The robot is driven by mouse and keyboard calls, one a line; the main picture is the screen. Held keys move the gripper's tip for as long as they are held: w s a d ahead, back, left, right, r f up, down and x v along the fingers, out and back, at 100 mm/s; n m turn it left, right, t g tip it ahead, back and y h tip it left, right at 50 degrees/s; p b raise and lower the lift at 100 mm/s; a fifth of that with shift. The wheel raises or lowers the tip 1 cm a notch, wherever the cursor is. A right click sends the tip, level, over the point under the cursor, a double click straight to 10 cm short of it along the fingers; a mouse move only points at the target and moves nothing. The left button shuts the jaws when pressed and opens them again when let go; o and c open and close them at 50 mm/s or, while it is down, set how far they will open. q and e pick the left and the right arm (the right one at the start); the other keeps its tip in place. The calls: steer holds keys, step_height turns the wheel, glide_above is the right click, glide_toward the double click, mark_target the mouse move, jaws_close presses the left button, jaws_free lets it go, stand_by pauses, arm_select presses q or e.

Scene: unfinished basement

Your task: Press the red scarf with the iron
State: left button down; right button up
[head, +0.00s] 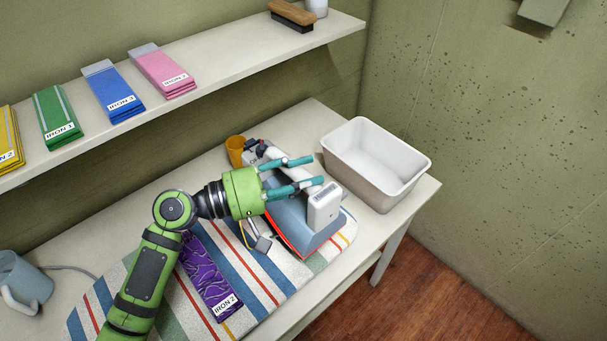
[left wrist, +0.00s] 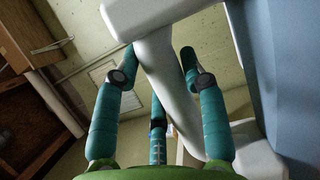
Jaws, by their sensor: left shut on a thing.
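My left gripper (head: 315,171) is shut on the white handle of the iron (head: 286,217), which has a blue-grey body. In the left wrist view, the handle (left wrist: 165,80) passes between the teal fingers and the blue body is at the right. The iron is over the right end of the striped ironing mat (head: 103,293). A thin orange-red strip shows along its lower left edge; I cannot tell whether this is the red scarf or part of the iron. No other red scarf shows. My right gripper is not in view.
A folded purple scarf (head: 207,277) labelled IRON 2 lies on the mat. A white tub (head: 415,175) stands right of the iron, an orange cup (head: 235,150) behind it. The shelf holds yellow, green (head: 56,116), blue (head: 112,92) and pink (head: 162,71) cloths. A grey-blue mug-like thing (head: 25,282) stands far left.

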arm_select(q)
steer(key=shift+r+p, duration=3.15)
steer(key=shift+r, duration=1.4)
steer(key=shift+a+f, duration=0.2)
steer(key=shift+a, duration=0.2)
steer(key=s+a+f+n+t+y+b, duration=0.1)
steer(key=s+a+f+n+t+b, duration=0.1)
steer(key=a, duration=0.8)
steer(key=s+a+f+n+t+y+b, duration=0.1)
steer(key=s+a+f+t, duration=0.3)
steer(key=a, duration=0.7)
steer(key=shift+f+n+y+b, duration=0.3)
steer(key=shift+f+n+b, duration=0.25)
steer(key=shift+n+b, duration=0.1)
steer(key=shift+a, duration=0.1)
